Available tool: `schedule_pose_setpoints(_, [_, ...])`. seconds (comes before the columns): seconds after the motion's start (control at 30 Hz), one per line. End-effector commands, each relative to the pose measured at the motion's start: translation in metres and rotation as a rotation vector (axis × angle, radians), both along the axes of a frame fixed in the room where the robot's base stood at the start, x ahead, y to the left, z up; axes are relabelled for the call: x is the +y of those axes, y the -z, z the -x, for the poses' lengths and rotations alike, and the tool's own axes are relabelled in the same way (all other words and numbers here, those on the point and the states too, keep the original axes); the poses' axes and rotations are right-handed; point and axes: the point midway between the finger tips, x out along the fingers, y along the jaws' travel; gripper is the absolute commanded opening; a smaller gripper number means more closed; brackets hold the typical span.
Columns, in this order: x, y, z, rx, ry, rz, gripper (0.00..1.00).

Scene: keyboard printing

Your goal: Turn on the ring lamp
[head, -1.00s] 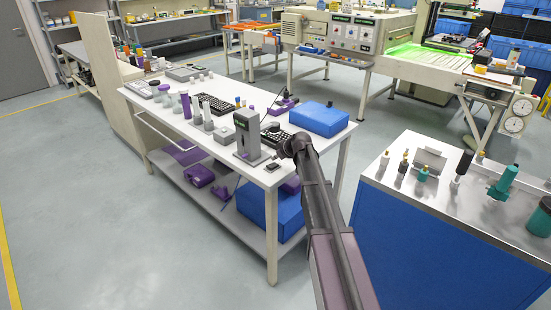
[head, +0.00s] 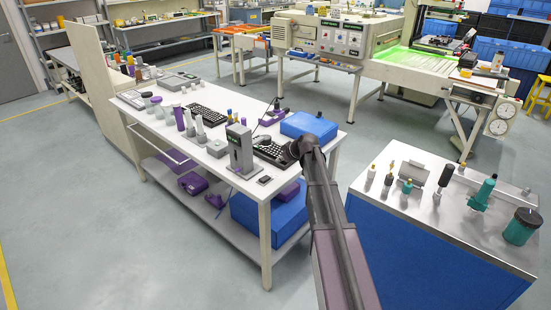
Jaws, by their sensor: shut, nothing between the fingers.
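I cannot make out a ring-shaped lamp for certain in the head view. On the white table (head: 248,200) stands a grey upright device (head: 240,148) with a small dark display. A small dark box (head: 264,180) lies near the table's front right corner. My arm reaches from the bottom of the picture toward the table. Its dark end with my gripper (head: 293,151) appears over the right end of a black keyboard (head: 270,150), right of the grey device. The fingers are too small and partly hidden by the wrist, with nothing seen held. Whether it touches anything cannot be told.
A blue case (head: 308,125) lies behind my gripper. Another keyboard (head: 203,116) and several grey and purple cylinders stand farther left. A metal-topped blue cabinet (head: 440,225) with bottles is at right. The floor (head: 110,220) at left is clear.

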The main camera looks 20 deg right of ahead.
Motion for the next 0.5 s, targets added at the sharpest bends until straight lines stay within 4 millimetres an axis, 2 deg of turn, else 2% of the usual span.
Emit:
schedule_pose_setpoints(0.03, [-0.0027,-0.0063,0.0033,0.0,0.001,0.0,0.0])
schedule_pose_setpoints(0.17, [-0.0069,-0.0109,0.0073,0.0,0.001,-0.001,0.0])
schedule_pose_setpoints(0.5, [-0.0092,-0.0125,0.0097,0.0,0.0,0.0,0.0])
